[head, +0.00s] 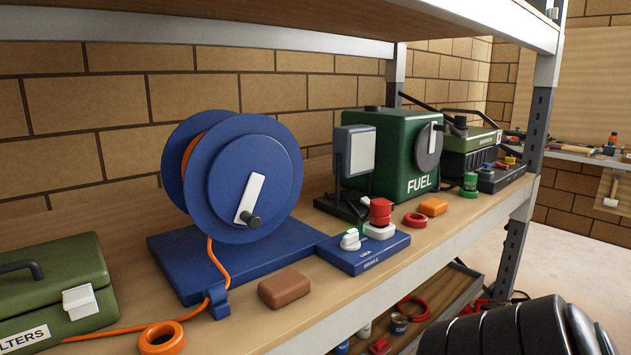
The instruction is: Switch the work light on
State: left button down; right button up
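The work light (357,152) seems to be the small floodlight with a pale rectangular face in a dark frame. It stands upright on a black base (336,208) on the shelf, between the blue cable reel and the green fuel box. Its face looks pale grey, and I cannot tell a glow. No switch on it is clear; the red button in front hides part of the base. A blue control box (366,254) in front carries a white knob (350,239) and a red button (380,212). Neither gripper is in view.
A blue cable reel (256,180) with a crank and a green FUEL box (405,150) flank the light. A brown block (284,289), orange ring (162,338), red ring (415,220) and orange block (433,207) lie near the shelf's front edge. An upper shelf (330,40) hangs above.

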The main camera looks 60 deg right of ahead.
aim_at(365, 200)
jog(key=z, duration=2.15)
